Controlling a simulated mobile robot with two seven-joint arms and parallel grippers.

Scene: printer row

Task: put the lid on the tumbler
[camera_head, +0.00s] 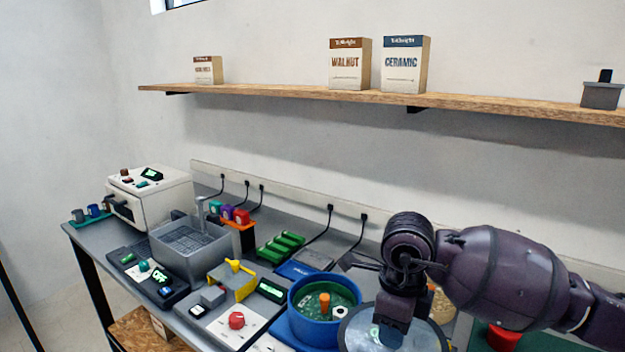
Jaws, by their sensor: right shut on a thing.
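The tumbler (297,308) is a blue round tub at the bottom centre. Its top is open, and green contents with an orange centre post (324,303) and a small white ring show inside. The lid (424,338) is a grey round disc at the bottom edge, right of the tumbler. My right gripper (389,328) is shut on the lid from above. The lid's left edge overlaps the tumbler's right side in the picture; I cannot tell its height over the bench. The lid's lower part is cut off by the frame. My left gripper is not in view.
Left of the tumbler stand a yellow-and-grey device (232,280), a panel with a red knob (236,320) and a grey basin (188,250). Green trays (281,246) lie behind. A red object (503,338) sits right of the lid. A wooden shelf (280,96) runs above.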

